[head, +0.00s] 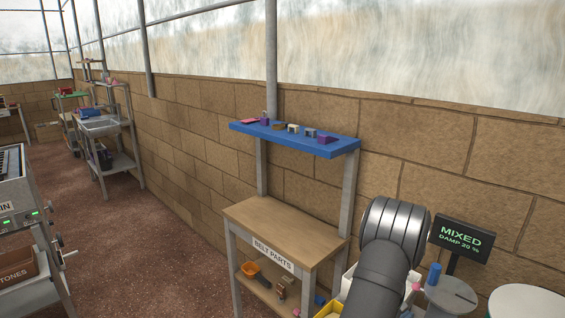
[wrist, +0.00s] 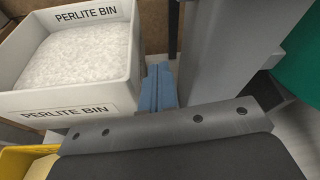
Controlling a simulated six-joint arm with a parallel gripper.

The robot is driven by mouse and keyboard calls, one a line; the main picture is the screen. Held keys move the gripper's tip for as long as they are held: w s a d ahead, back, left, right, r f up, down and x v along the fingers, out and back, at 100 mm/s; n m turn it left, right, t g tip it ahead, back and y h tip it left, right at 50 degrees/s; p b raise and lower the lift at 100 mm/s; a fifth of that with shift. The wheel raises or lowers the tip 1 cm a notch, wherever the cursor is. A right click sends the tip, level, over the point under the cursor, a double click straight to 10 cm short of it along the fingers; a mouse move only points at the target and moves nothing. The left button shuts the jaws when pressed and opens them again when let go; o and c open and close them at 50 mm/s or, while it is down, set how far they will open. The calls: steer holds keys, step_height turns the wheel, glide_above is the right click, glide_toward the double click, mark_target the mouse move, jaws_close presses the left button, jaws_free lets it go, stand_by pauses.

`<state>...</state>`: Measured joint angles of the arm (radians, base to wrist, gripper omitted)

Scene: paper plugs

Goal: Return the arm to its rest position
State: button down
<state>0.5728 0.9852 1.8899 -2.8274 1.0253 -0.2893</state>
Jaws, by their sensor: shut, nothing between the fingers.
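In the wrist view my gripper (wrist: 159,75) shows as two blue fingers lying side by side, shut with nothing between them. The fingers point up the picture, just right of a white perlite bin (wrist: 125,75). A gap between the fingers and the bin cannot be judged. In the head view the thick grey arm at the lower right is mine; it reaches up from the bottom edge in front of the bench's right end. My gripper cannot be made out there.
A grey post (wrist: 215,50) stands close right of my fingers, with a green rounded thing (wrist: 303,50) beyond. A yellow bin (wrist: 12,163) is at lower left. The belt parts bench (head: 275,222), blue shelf (head: 330,148) and MIXED display (head: 460,236) surround my arm.

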steer(key=r+v, duration=0.1)
steer(key=v, duration=0.5)
steer(key=w+a+r+m+g+h, duration=0.4)
steer(key=w+a+r+m+h, duration=0.15)
steer(key=w+r, duration=0.35)
steer(key=a+r+m+g+y, duration=0.1)
steer(key=a+r+m+g, duration=0.1)
steer(key=a, duration=0.6)
steer(key=a+r+m+g+y, duration=0.1)
steer(key=a+m+g, duration=0.2)
steer(key=a, duration=0.6)
steer(key=shift+w+a+r+m+g, duration=0.2)
steer(key=shift+w+r+m+g, duration=0.15)
steer(key=shift+g, duration=0.35)
stand_by(0.4)
